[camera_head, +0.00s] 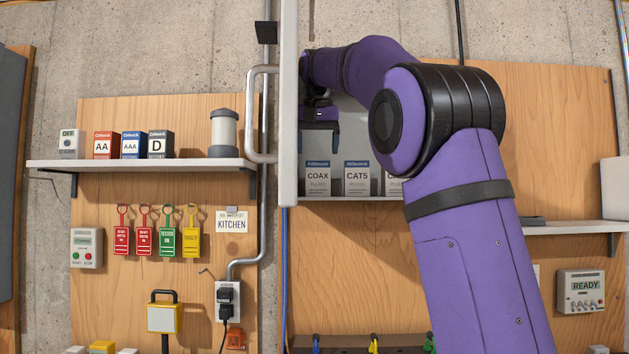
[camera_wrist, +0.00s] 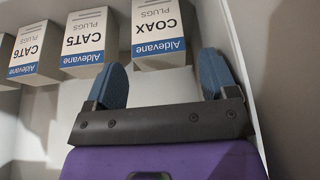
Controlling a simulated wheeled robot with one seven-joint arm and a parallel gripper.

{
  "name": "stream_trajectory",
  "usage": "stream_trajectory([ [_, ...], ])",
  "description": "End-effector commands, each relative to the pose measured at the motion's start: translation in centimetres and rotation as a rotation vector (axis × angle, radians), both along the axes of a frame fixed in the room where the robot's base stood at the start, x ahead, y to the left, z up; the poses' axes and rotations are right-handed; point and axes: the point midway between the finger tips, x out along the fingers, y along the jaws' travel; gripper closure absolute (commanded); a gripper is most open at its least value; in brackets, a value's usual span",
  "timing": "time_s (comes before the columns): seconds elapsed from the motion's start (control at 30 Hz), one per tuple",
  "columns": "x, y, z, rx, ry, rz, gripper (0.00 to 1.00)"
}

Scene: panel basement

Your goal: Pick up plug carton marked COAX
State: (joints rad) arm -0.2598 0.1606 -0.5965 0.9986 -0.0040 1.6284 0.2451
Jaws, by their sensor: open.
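The plug carton marked COAX (camera_head: 318,182) is white and grey with a blue band and stands at the left end of a shelf inside an open white cabinet. In the wrist view the COAX carton (camera_wrist: 162,22) appears upside down at the top. My gripper (camera_head: 320,148) points down above it, partly in shadow. In the wrist view my gripper (camera_wrist: 166,60) is open and empty, its blue fingers in line with the two sides of the carton's top end. I cannot tell how large the gap to the carton is.
The CAT5 carton (camera_head: 357,182) stands close to the right of COAX, and the CAT6 carton (camera_wrist: 28,48) is beyond it. The cabinet's white left edge (camera_head: 289,120) is close to my gripper. Battery boxes (camera_head: 131,145) stand on a separate shelf (camera_head: 190,165) at left.

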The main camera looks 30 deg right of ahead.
Motion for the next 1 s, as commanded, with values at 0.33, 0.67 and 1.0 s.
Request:
stream_trajectory([
  [0.33, 0.9, -0.6, -2.8, 0.001, 0.001, 0.000, 0.21],
  [0.67, 2.2, -1.5, -6.6, 0.000, 0.001, 0.001, 0.21],
  [1.0, 2.3, -1.6, -6.9, 0.000, -0.001, 0.000, 0.30],
])
